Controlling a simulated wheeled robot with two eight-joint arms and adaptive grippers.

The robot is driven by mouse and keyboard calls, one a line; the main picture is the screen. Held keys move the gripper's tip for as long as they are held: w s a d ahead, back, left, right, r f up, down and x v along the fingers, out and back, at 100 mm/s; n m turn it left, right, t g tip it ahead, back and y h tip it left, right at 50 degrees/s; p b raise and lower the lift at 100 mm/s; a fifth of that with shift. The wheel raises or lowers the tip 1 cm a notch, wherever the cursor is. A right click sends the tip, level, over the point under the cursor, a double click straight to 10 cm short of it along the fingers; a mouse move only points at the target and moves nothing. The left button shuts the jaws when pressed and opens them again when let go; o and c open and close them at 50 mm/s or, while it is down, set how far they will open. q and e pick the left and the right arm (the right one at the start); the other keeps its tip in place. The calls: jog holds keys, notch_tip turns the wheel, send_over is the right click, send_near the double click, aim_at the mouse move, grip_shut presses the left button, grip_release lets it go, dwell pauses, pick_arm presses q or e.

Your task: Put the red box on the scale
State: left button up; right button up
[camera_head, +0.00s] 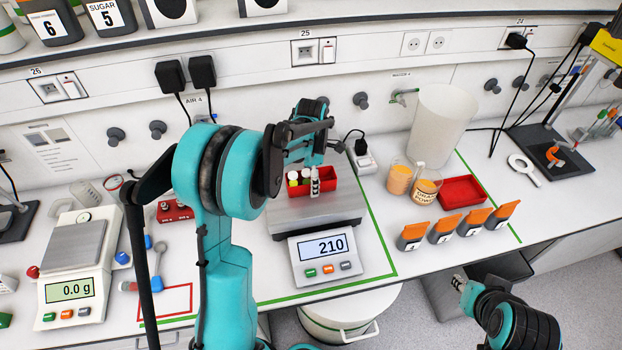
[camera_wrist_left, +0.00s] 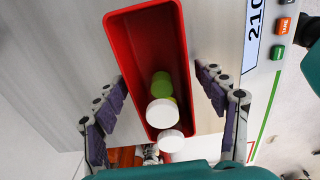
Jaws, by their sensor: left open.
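The red box (camera_head: 329,186) rests on the metal plate of the middle scale (camera_head: 285,213), whose display reads 210. It holds small bottles with white and yellow-green tops. In the left wrist view the red box (camera_wrist_left: 122,38) lies between the spread fingers of my left gripper (camera_wrist_left: 160,88). The fingers are open, with gaps visible on both sides of the box. In the head view my left gripper (camera_head: 314,172) is over the box, and my arm hides part of the plate. My right gripper (camera_head: 460,284) is low at the right, off the counter's front edge; its fingers are too small to judge.
A second scale (camera_head: 72,250) reading 0.0 g stands at the left.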

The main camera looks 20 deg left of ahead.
pick_arm(q)
jog(key=shift+r, duration=0.25)
notch_tip(320, 180, up, 11)
jog(key=shift+f+p, duration=0.1)
jog(key=shift+p, duration=0.8)
jog(key=shift+r, duration=0.35)
jog(key=shift+s+d+r, duration=0.1)
jog(key=shift+s+r, duration=0.1)
jog(key=shift+r, duration=0.1)
jog(key=s+d+m+t, duration=0.3)
jog(key=s+d+m, duration=0.1)
jog(key=s+m, duration=0.6)
jog(key=s+d+m+t, duration=0.4)
jog(key=s+m, duration=0.6)
jog(key=m, duration=0.5)
jog(key=shift+d, duration=0.5)
